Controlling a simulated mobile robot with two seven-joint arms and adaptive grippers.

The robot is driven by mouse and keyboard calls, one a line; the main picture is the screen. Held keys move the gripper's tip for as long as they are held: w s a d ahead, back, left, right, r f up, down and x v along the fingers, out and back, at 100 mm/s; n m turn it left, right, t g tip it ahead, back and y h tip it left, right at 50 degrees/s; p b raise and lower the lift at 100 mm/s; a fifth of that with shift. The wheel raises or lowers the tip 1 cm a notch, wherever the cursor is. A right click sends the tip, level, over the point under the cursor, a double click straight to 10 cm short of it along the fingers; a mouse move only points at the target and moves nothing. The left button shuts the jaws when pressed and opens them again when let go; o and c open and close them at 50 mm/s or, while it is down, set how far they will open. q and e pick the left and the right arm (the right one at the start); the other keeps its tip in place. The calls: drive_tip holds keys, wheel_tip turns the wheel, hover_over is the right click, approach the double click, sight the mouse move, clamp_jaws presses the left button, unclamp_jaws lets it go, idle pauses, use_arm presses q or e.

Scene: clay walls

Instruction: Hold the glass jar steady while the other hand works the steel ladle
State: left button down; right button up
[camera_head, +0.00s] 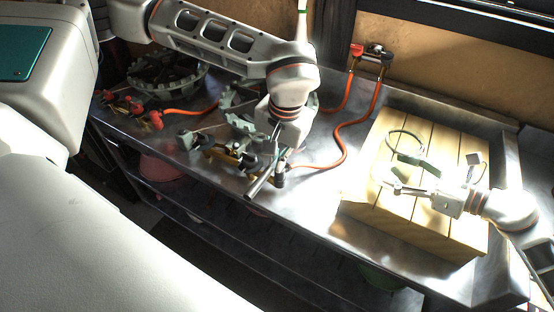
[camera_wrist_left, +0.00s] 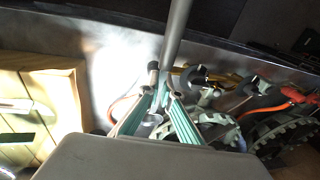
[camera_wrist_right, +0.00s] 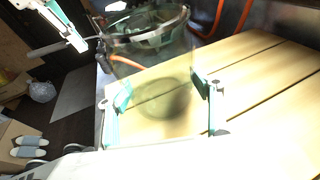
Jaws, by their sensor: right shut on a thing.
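The clear glass jar (camera_wrist_right: 158,75) stands upright on the pale wooden boards. It shows faintly in the head view (camera_head: 390,172), where its round rim is clearest. My right gripper (camera_head: 398,188) is shut around the jar's sides, with a finger on each side in the right wrist view (camera_wrist_right: 165,95). The steel ladle (camera_wrist_left: 176,35) is a thin grey rod in my left gripper (camera_wrist_left: 157,92), whose fingers close on it. In the head view the rod (camera_head: 261,180) slants down from my left gripper (camera_head: 278,158), left of the jar and apart from it. The ladle's bowl is not clear.
The slatted wooden crate (camera_head: 425,225) fills the right of the steel bench. An orange hose (camera_head: 348,150) runs beside it to a fitting on the wall. Clamps (camera_head: 235,155) and a toothed ring (camera_head: 165,75) clutter the left. Bare steel lies between hose and crate.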

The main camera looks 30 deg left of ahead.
use_arm(q)
drive_tip(key=w+d+r+n+g+h, duration=0.3)
drive_tip(key=d+r+n, duration=0.2)
drive_tip(key=d+r, duration=0.4)
drive_tip(key=w+d+r+n+g+h, duration=0.2)
drive_tip(key=d+r+n+g+h, duration=0.3)
drive_tip(key=d, duration=0.7)
use_arm(e)
drive_tip(key=shift+f, duration=0.1)
use_arm(q)
drive_tip(key=w+d+r+n+t+h, duration=0.3)
drive_tip(key=w+r+n+t+h, duration=0.35)
drive_tip(key=r, duration=0.85)
drive_tip(key=w+f+g+h, duration=0.1)
drive_tip(key=w+f, duration=0.2)
drive_tip(key=f, duration=1.2)
drive_tip(key=shift+a+f, duration=0.25)
drive_tip(key=shift+f, duration=0.1)
drive_tip(key=shift+h, duration=0.25)
